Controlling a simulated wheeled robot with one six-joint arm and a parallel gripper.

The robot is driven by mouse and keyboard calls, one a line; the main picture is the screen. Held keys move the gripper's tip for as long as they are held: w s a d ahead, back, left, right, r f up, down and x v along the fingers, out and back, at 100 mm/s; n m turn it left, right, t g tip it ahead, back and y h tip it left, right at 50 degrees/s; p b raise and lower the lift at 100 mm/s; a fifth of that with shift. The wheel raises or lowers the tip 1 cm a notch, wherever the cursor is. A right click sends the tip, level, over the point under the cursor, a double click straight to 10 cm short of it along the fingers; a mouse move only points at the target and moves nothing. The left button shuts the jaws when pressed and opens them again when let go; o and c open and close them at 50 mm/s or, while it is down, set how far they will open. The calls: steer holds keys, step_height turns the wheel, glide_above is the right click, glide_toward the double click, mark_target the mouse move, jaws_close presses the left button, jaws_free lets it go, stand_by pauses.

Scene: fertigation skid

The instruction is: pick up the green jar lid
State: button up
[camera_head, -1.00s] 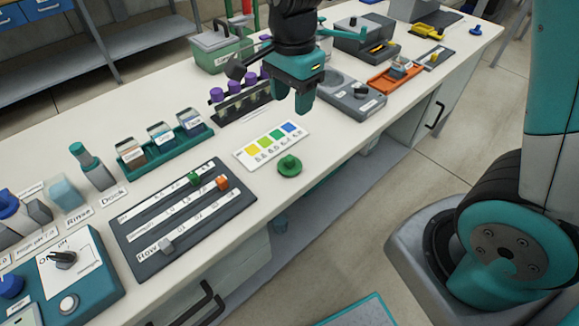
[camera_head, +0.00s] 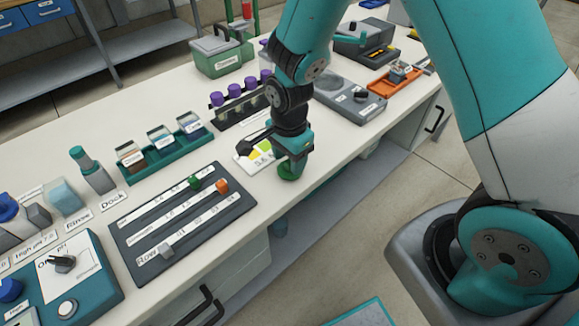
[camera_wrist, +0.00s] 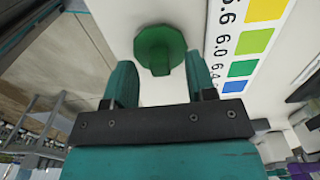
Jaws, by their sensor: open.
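The green jar lid (camera_head: 289,172) lies on the white bench near its front edge, partly hidden by my gripper in the head view. In the wrist view the lid (camera_wrist: 160,49) is a green disc with a raised grip, just beyond my fingertips and lined up with the gap between them. My gripper (camera_head: 294,165) points down above the lid. Its two teal fingers show in the wrist view (camera_wrist: 160,80), open and empty, one toward each side of the lid.
A pH colour card (camera_wrist: 240,45) lies close beside the lid. A dark slider panel (camera_head: 185,215) is to the left, and a purple-capped vial rack (camera_head: 240,102) stands behind. A grey scale (camera_head: 345,98) is to the right. The bench edge is close in front.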

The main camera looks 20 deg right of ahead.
steer(key=shift+f, duration=0.8)
jaws_close()
steer(key=shift+r, duration=0.1)
